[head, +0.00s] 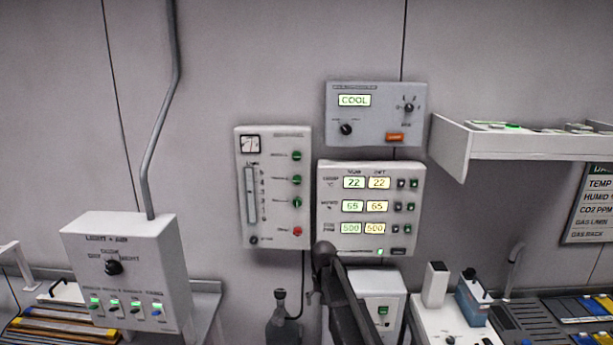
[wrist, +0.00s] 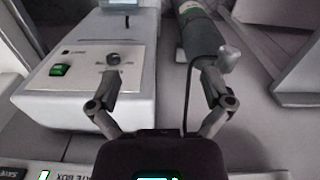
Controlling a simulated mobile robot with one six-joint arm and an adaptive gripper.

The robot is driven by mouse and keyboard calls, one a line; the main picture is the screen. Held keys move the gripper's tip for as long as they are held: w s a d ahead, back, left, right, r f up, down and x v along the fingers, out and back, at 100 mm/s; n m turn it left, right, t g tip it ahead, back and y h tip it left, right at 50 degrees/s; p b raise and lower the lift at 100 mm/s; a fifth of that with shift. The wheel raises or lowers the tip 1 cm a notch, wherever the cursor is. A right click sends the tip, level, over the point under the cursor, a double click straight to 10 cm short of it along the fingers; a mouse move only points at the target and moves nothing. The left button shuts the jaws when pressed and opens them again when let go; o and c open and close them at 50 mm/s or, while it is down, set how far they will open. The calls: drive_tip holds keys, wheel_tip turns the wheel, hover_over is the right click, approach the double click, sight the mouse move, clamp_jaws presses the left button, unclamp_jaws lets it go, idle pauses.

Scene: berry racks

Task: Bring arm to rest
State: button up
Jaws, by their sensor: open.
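My gripper (wrist: 170,68) is open and empty in the wrist view, its two fingers spread wide. The left finger lies over the sloped face of a white device (wrist: 80,75). The right finger overlaps a dark grey-green bottle (wrist: 201,45) with a hose. In the head view my dark arm rises at the bottom middle, in front of a white box with a green switch (head: 388,290). My fingers cannot be made out there.
A grey bottle (head: 283,325) stands left of my arm. Wall panels (head: 370,205) hang behind it, with a COOL panel (head: 375,112) above. A light box (head: 125,265) is at left, a white shelf (head: 530,145) at right. A cluttered bench (head: 440,325) is lower right.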

drive_tip(key=s+d+f+b, duration=0.1)
drive_tip(key=s+d, duration=0.5)
drive_tip(key=s, duration=0.6)
drive_tip(key=s+d+f+b, duration=0.2)
drive_tip(key=s+d, duration=0.4)
drive_tip(key=s, duration=0.6)
drive_tip(key=shift+s+f+m, duration=0.3)
drive_tip(key=shift+s+f, duration=0.05)
drive_tip(key=shift+c, duration=0.2)
